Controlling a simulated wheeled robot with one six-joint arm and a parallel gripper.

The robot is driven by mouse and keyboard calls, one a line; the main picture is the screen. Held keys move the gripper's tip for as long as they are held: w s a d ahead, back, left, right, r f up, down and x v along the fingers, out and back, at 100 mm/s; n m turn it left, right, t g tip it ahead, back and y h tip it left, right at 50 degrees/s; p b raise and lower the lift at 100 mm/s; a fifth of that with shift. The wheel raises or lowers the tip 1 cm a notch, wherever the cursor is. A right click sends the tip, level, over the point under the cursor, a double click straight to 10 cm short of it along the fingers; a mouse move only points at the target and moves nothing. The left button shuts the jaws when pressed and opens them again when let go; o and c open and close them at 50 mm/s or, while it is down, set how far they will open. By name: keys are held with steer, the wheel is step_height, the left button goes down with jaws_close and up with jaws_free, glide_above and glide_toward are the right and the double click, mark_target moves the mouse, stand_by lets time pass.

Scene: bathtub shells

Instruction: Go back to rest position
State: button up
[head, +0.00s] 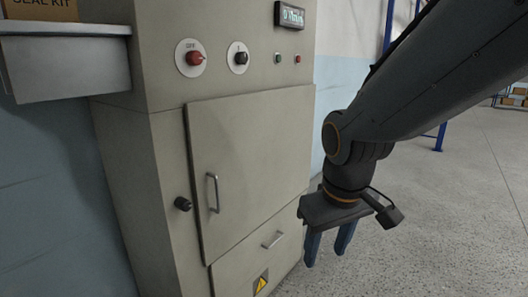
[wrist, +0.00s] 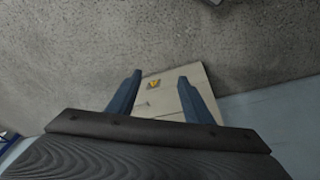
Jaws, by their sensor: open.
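My gripper (head: 328,247) hangs downward at the right of the head view, in front of the beige cabinet. Its two blue fingers are apart, with nothing between them. In the wrist view my gripper (wrist: 160,95) also shows open and empty, with the floor and the lower part of the cabinet beyond the fingers.
The beige cabinet (head: 250,150) has a shut door with a handle (head: 213,193), a lower drawer, a red knob (head: 194,58) and a black knob (head: 241,58). A grey shelf (head: 65,65) with a box is at left. Grey floor (head: 440,220) is clear at right.

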steer(key=s+a+f+m+g, duration=0.1)
steer(key=s+f+m+g, duration=0.1)
steer(key=s, duration=0.5)
steer(key=s+d+r+m+p, duration=0.1)
steer(key=d+r+m+p, duration=0.1)
steer(key=d+r+p, duration=0.6)
steer(key=p, duration=0.7)
steer(key=shift+g, duration=0.3)
steer(key=shift+d, duration=0.1)
